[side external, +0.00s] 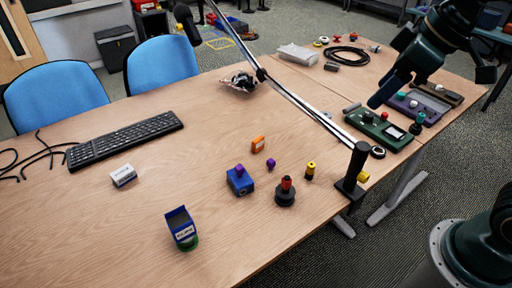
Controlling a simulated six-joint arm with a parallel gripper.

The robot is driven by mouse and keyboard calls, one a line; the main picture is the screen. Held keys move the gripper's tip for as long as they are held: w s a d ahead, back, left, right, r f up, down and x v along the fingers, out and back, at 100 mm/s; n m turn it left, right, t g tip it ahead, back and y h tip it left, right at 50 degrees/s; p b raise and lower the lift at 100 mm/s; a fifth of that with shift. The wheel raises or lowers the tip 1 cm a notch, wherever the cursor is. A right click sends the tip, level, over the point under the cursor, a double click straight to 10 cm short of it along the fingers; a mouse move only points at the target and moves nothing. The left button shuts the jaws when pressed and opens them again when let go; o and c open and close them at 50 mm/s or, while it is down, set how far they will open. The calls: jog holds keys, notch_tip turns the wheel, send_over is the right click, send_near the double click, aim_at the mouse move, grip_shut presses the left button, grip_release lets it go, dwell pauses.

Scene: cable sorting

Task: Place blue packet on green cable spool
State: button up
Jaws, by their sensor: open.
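The blue packet (180,225) stands upright near the front edge of the table, with a pale label on its near face. The green cable spool (191,243) shows as a small green curve under the packet's lower right. The packet appears to rest on the spool and hides most of it; I cannot tell how well it is seated. My gripper (432,88) is open at the upper right, above the far right part of the table, well away from both.
A blue box with a purple knob (239,182), a dark red-topped part (286,191) and an orange piece (258,144) lie right of the packet. A black-based metal pole (354,175) crosses the table. The green device (381,128) lies below my gripper. A keyboard (125,138) is at left.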

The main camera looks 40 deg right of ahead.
jog(key=s+d+f+m+h, duration=0.1)
jog(key=s+d+m, duration=0.3)
jog(key=s, duration=0.5)
jog(key=shift+s+d+f+t, duration=0.25)
jog(key=shift+d+f+t, duration=0.2)
jog(key=shift+f, duration=0.15)
